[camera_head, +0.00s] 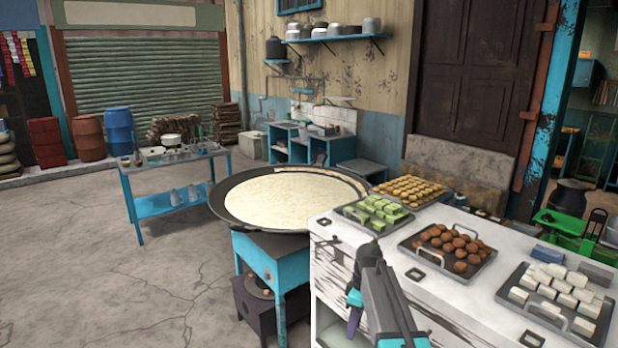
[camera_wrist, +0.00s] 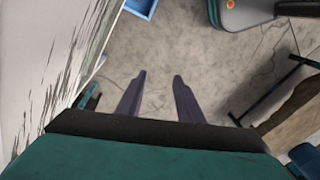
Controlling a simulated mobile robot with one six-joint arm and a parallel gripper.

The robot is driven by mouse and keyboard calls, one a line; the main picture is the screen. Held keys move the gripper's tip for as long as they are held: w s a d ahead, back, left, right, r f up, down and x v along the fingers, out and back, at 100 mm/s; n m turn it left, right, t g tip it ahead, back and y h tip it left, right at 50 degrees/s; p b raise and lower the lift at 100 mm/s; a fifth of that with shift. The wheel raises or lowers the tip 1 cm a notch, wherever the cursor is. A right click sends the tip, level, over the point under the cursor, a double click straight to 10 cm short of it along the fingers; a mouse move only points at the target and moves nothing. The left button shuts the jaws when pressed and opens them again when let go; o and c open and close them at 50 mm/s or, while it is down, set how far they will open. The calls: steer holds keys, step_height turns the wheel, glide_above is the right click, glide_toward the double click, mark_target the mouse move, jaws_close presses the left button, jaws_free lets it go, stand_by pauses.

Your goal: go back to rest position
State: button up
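My gripper (camera_wrist: 159,75) shows in the wrist view with its two dark fingers apart and nothing between them, over bare floor. In the head view, part of my gripper (camera_head: 353,320) hangs low in front of the white counter (camera_head: 325,270), with one purple finger pointing down below a teal part. My grey arm link rises in front of the counter there. In the wrist view the counter's white, dark-streaked side (camera_wrist: 45,50) is on the left, close to the gripper. I cannot tell whether they touch.
A wide pan (camera_head: 290,200) of milk stands on a blue stand (camera_head: 270,262) left of the counter. Trays of green sweets (camera_head: 375,212), brown balls (camera_head: 455,250) and white cubes (camera_head: 560,290) sit on the counter. The cracked floor (camera_head: 120,280) at left is clear.

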steer(key=s+d+f+m+g+b, duration=0.1)
steer(key=s+f+m+b, duration=0.3)
steer(key=s+f, duration=1.1)
steer(key=s+d+f+m+g+h+b, duration=0.1)
steer(key=s+f+m+g+b, duration=0.1)
steer(key=s+f, duration=1.2)
steer(key=s+d+f+m+g+b, duration=0.1)
steer(key=s+f+m+b, duration=0.4)
steer(key=s+f, duration=1)
steer(key=shift+s+f+m+g+b, duration=0.35)
steer(key=shift+f+m+g, duration=0.15)
steer(key=shift+f+m, duration=0.25)
